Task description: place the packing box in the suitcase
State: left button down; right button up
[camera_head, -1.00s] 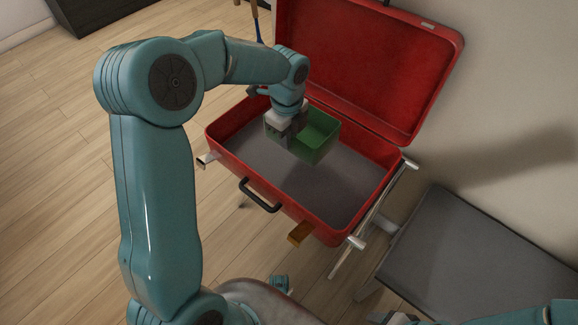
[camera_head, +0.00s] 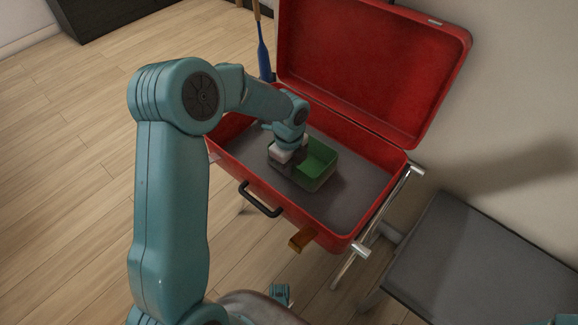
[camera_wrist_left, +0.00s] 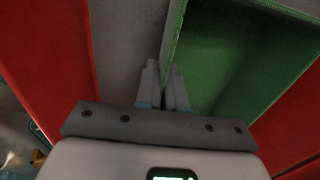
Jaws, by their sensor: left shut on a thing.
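The green open-topped packing box (camera_head: 318,163) is inside the open red suitcase (camera_head: 232,145), low over its grey floor, near the middle. I cannot tell whether its underside touches the floor. My left gripper (camera_head: 284,160) reaches down into the suitcase and is shut on the box's left wall. In the left wrist view the fingers (camera_wrist_left: 165,92) pinch the upright wall of the green box (camera_wrist_left: 225,70), with one finger on each side. The inside of the box looks empty.
The suitcase lid (camera_head: 375,70) stands open at the back. The suitcase rests on a metal-legged rack (camera_head: 385,210). A grey-topped bench (camera_head: 480,260) is at the right. A blue-handled object (camera_head: 264,52) is behind the suitcase. The suitcase floor right of the box is clear.

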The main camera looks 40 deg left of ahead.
pick_arm(q)
jog(key=c, duration=1.7)
grip_release()
jog(key=shift+f, duration=0.2)
jog(key=o, duration=0.5)
jog(key=shift+c, duration=0.2)
notch_tip(320, 180, up, 12)
jog(key=p, duration=0.4)
jog(key=shift+r, duration=0.25)
